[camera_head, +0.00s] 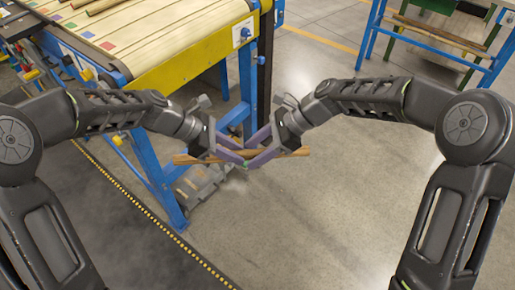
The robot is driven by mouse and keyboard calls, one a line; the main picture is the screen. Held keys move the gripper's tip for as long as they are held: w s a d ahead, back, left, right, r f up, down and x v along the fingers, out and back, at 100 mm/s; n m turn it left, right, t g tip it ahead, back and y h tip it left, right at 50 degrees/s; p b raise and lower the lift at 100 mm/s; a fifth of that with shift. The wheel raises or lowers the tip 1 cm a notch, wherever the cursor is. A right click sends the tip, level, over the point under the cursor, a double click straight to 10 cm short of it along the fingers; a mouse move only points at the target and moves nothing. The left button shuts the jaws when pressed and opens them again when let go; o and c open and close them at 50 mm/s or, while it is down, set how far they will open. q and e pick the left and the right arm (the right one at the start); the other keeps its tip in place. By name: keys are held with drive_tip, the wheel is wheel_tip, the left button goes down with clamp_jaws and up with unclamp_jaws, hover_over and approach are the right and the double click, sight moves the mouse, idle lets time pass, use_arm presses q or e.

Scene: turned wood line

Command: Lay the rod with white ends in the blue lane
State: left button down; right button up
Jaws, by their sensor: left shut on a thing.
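A brown wooden rod (299,153) lies level in front of me, across both grippers; its end colours are too small to tell. My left gripper (240,158) is shut on the rod. My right gripper (252,157) is right beside it, its fingers meeting the left ones at the rod; whether it grips cannot be told. The conveyor belt (160,30) at the upper left has lanes marked by coloured squares along its near edge, among them a blue square (88,34). The rod is in the air, away from the belt.
A few rods (100,5) lie at the far end of the belt. The yellow conveyor side (190,60) and blue legs (155,165) stand left of the grippers. A blue rack (440,35) with wooden rods is at the upper right. The floor between is clear.

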use_arm(q)
drive_tip(key=shift+w, duration=0.1)
use_arm(e)
drive_tip(key=shift+s, duration=0.1)
clamp_jaws()
use_arm(q)
drive_tip(key=c, duration=1.1)
unclamp_jaws()
drive_tip(key=shift+o, duration=0.2)
drive_tip(key=v, duration=1.2)
